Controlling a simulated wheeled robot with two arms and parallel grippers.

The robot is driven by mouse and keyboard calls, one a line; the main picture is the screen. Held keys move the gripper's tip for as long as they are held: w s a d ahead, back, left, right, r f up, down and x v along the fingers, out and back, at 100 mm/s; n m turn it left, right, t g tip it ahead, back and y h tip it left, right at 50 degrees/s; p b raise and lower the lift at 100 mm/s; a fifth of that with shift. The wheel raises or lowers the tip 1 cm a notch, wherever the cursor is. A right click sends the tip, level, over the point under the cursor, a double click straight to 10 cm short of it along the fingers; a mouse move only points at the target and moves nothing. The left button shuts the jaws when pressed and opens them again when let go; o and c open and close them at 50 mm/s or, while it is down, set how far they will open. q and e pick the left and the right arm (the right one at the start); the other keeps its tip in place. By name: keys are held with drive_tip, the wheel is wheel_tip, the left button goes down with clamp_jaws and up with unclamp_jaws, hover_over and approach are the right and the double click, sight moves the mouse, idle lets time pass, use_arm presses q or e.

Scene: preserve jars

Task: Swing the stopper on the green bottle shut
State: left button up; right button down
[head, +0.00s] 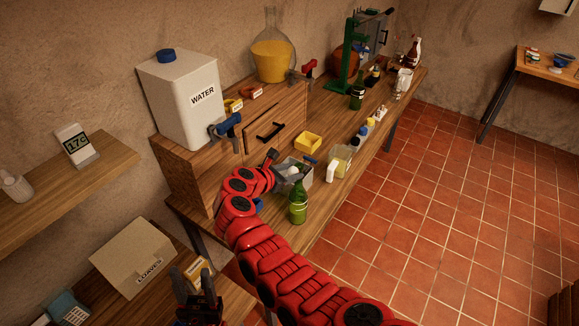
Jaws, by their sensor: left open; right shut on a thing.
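The green bottle (298,207) stands upright near the front edge of the long wooden bench, with a pale label low on its side. My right gripper (282,176) is at the bottle's neck, at the end of the red arm. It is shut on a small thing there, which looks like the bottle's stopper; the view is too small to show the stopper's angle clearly. My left gripper (197,285) is open and empty, low in the view with its dark fingers pointing up, well away from the bottle and near the loaves box.
A grey bin (304,181) stands just behind the bottle. A jar (341,160), a yellow box (308,142) and several small bottles stand further right. A white water container (182,98) stands at the back left. The loaves box (133,256) is at lower left.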

drive_tip(key=shift+w+d+r+g+y, duration=0.15)
drive_tip(key=shift+w+r+g+y, duration=0.1)
drive_tip(key=shift+g+y, duration=0.2)
idle(0.3)
drive_tip(key=shift+c, duration=2.3)
unclamp_jaws()
drive_tip(key=b+v, duration=0.7)
drive_tip(key=v, duration=1)
drive_tip(key=shift+r, duration=0.15)
